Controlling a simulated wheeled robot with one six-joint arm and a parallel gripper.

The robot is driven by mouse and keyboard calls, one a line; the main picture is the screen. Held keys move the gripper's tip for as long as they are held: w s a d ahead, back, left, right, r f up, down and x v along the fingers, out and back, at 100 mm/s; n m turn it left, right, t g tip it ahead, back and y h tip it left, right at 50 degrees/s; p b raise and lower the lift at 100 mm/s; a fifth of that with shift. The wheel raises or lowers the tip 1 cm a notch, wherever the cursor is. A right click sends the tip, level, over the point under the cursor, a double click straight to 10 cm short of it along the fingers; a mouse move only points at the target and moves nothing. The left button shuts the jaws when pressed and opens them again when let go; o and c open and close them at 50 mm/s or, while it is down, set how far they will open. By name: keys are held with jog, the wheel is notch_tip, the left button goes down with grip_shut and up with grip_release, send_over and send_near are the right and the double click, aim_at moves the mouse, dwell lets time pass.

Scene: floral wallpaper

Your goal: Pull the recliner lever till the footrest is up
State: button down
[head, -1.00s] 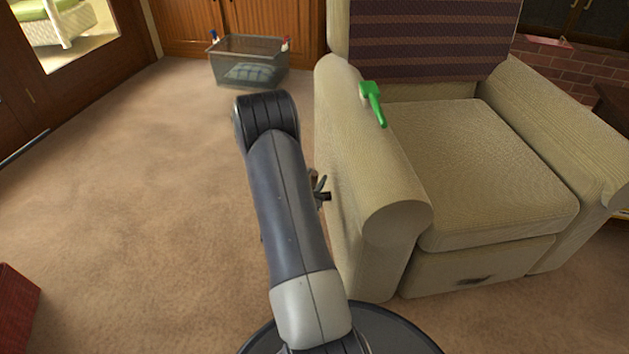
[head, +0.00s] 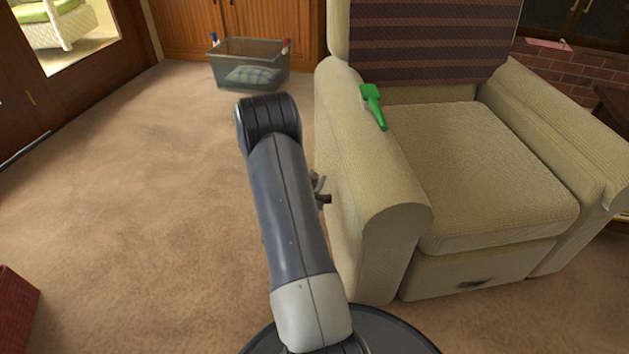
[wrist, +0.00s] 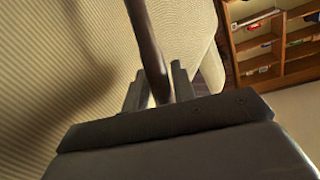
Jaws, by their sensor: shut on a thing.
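The beige recliner (head: 400,215) stands on the right in the head view. Its footrest (head: 430,272) is down, flat against the front below the seat. The lever (wrist: 148,45) is a brown rod at the side of the recliner in the wrist view. My gripper (wrist: 158,88) is shut on the lever, with a finger on each side of it. In the head view my arm hides most of the gripper and lever; only small tips show beside the recliner's outer side.
A green object (head: 373,105) lies on the recliner's near armrest. A grey bin (head: 222,72) with a cushion stands by the wooden cabinet (head: 175,28). A shelf (wrist: 275,40) shows in the wrist view.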

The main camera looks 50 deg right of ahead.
jog(key=w+d+r+y+p, duration=0.1)
jog(key=p, duration=0.2)
jog(key=shift+w+n, duration=0.2)
jog(key=shift+n, duration=0.1)
jog(key=w+d+f+n+g+y+p, duration=0.1)
jog(key=w+d+n+g+y+p, duration=0.2)
jog(key=p, duration=1.3)
jog(key=w+d+g+y, duration=0.1)
jog(key=w+d+y, duration=0.1)
jog(key=w+y, duration=0.1)
jog(key=shift+w+d+f+p, duration=0.3)
jog(key=shift+w+d+f, duration=0.05)
jog(key=shift+w, duration=0.6)
jog(key=c, duration=1.5)
grip_release()
jog(key=shift+w, duration=0.1)
jog(key=shift+o, duration=0.2)
jog(key=s+a+f+p+v, duration=0.1)
jog(key=p+v, duration=0.5)
jog(key=v, duration=0.6)
jog(key=shift+f+g+p, duration=0.2)
jog(key=shift+g+p, duration=0.1)
jog(key=shift+p, duration=0.1)
